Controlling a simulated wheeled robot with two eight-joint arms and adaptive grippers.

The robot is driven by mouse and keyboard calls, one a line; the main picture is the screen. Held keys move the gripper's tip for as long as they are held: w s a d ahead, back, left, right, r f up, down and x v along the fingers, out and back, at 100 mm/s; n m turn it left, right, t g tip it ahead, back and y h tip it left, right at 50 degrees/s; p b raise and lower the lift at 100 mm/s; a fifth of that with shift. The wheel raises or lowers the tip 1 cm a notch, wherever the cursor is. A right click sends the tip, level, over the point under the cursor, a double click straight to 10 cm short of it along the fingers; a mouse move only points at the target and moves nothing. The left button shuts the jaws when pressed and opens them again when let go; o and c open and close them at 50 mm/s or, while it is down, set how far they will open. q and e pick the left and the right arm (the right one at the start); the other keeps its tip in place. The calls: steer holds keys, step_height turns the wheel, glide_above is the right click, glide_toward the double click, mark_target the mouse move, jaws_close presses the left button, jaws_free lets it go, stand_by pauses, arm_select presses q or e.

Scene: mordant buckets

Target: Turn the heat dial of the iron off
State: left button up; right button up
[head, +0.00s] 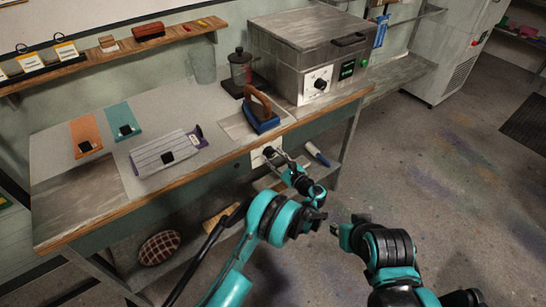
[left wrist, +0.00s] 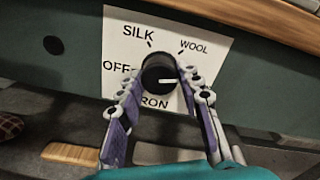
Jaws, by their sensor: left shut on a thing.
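The heat dial (left wrist: 158,76) is a round black knob on a white plate (left wrist: 130,28) marked SILK, WOOL, OFF and IRON. Its white mark lies roughly level, on the knob's right half, away from OFF at the left. My left gripper (left wrist: 162,84) is shut on the dial, one finger on each side. In the head view my left gripper (head: 273,157) is at the plate on the table's front. The blue iron (head: 262,124) with a brown handle stands on the table above it. My right arm's end (head: 340,229) shows, but its fingers cannot be made out.
The table (head: 95,185) holds a folded striped cloth (head: 160,162), orange (head: 85,128) and teal (head: 116,112) swatches and a metal box (head: 300,60) with its own knob (head: 320,84). A wooden shelf (head: 95,55) hangs behind. The floor at right is open.

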arm_select(q)
steer(key=n, duration=0.4)
steer(key=shift+n, duration=0.3)
steer(key=n, duration=0.8)
steer(key=shift+n, duration=0.4)
steer(key=n, duration=0.4)
steer(key=shift+r+h, duration=0.1)
steer(key=shift+h, duration=0.3)
steer(key=n, duration=0.4)
steer(key=shift+n, duration=0.4)
steer(key=n, duration=0.4)
steer(key=shift+n+t, duration=0.3)
steer(key=shift+t, duration=0.1)
steer(key=n, duration=0.4)
steer(key=shift+s+a, duration=0.1)
steer(key=shift+n, duration=2.1)
